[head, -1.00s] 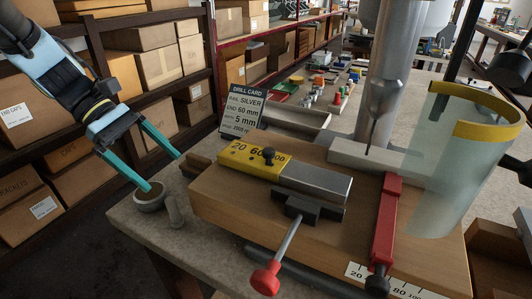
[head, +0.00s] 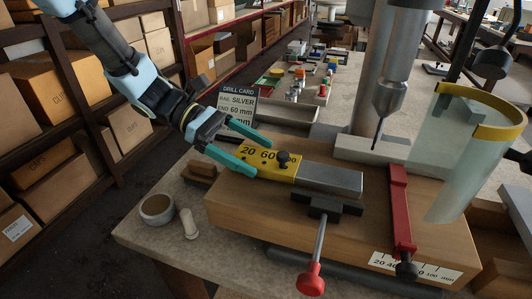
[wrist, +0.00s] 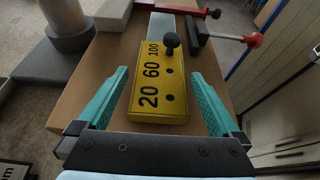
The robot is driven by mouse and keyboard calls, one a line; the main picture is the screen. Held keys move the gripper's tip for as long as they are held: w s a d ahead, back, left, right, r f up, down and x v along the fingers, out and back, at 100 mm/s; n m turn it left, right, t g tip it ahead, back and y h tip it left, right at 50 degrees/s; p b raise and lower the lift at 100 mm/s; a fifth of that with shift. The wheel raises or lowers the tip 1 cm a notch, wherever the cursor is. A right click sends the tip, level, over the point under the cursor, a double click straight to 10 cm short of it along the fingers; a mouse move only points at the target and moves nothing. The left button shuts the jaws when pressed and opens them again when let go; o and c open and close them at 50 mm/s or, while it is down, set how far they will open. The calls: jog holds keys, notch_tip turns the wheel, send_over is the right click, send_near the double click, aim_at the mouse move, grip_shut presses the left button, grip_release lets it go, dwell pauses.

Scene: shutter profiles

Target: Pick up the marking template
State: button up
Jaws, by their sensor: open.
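The marking template (head: 254,158) is a yellow block with black numbers 20, 60 and 100 and a dark knob on top. It lies on the wooden base next to a grey metal bar (head: 332,180). In the wrist view the template (wrist: 158,88) sits between the two teal fingers of my gripper (wrist: 160,95). The fingers are open, one on each side, with gaps visible between them and the template. In the head view my gripper (head: 250,155) reaches over the template from the left, and its near finger hides part of the yellow side.
A red-handled clamp (head: 310,275) grips the bar. A red stop arm (head: 400,210) and the drill column (head: 375,80) stand to the right. A drill card (head: 238,108) stands behind my gripper. A small round cup (head: 157,208) sits on the bench's left corner.

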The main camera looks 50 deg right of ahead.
jog(key=shift+x, duration=0.85)
jog(key=shift+c, duration=0.2)
jog(key=c, duration=1.2)
jog(key=shift+c, duration=0.5)
jog(key=shift+r, duration=0.15)
